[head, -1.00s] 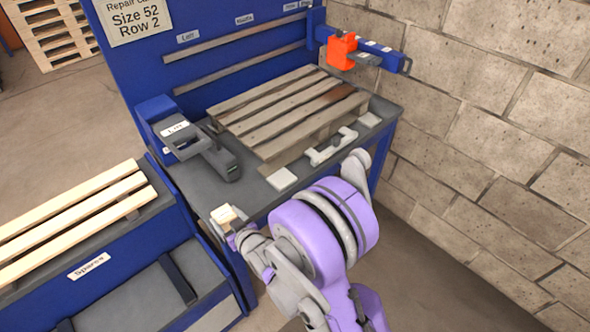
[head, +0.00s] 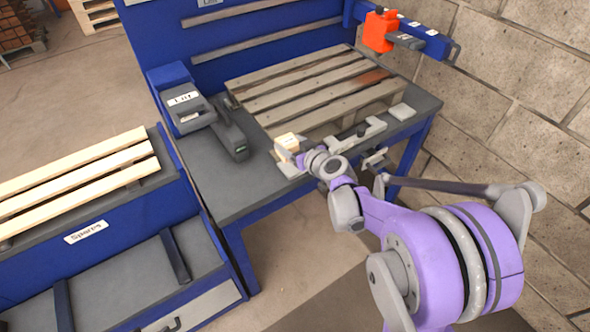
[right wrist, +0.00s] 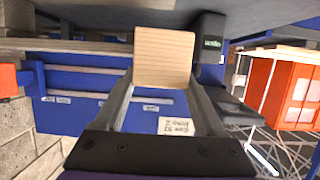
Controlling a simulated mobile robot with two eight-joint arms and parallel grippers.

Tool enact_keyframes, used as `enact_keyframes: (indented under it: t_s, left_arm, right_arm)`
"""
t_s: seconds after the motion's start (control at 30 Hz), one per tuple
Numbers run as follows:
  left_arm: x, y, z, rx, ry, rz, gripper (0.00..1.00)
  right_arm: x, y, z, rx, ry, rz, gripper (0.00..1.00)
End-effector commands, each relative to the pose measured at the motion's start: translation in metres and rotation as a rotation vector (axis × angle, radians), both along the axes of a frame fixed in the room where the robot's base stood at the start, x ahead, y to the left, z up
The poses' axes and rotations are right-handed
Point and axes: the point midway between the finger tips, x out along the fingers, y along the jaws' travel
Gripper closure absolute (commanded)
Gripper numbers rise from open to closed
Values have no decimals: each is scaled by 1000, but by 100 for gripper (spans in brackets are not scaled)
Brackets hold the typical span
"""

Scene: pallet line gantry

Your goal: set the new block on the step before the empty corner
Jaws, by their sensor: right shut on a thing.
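The new block (head: 286,141) is a small pale wooden block. My right gripper (head: 293,149) is shut on it, and the block also shows between the fingers in the right wrist view (right wrist: 164,57). In the head view it appears over or just behind a pale square step (head: 291,169) before the pallet's near left corner. I cannot tell whether block and step touch. The slatted pallet (head: 300,88) lies on the bench. The gripper and block hide part of that corner. A second pale step (head: 402,111) lies before the near right corner. My left gripper is out of view.
A pale bracket with a black knob (head: 361,131) sits between the steps. A grey tool with a blue holder (head: 200,110) stands left of the pallet. An orange clamp (head: 379,30) hangs on a blue rail at the back right. The bench's front left (head: 222,185) is clear.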

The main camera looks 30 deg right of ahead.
Motion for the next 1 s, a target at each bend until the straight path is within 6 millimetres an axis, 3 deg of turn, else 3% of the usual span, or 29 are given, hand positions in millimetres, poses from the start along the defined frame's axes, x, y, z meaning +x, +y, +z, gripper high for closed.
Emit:
enact_keyframes:
  t_s: [0.2,0.33,0.6,0.83,1.0]
  left_arm:
    - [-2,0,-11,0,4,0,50]
    - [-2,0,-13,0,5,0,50]
    - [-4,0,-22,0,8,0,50]
    - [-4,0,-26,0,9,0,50]
    - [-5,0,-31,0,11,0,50]
  right_arm:
    - [2,-20,30,0,0,18,86]
    - [2,-24,33,0,0,23,86]
    - [3,-24,-14,0,1,24,86]
    - [3,-24,-32,0,0,24,86]
    - [3,-24,-57,0,1,24,86]
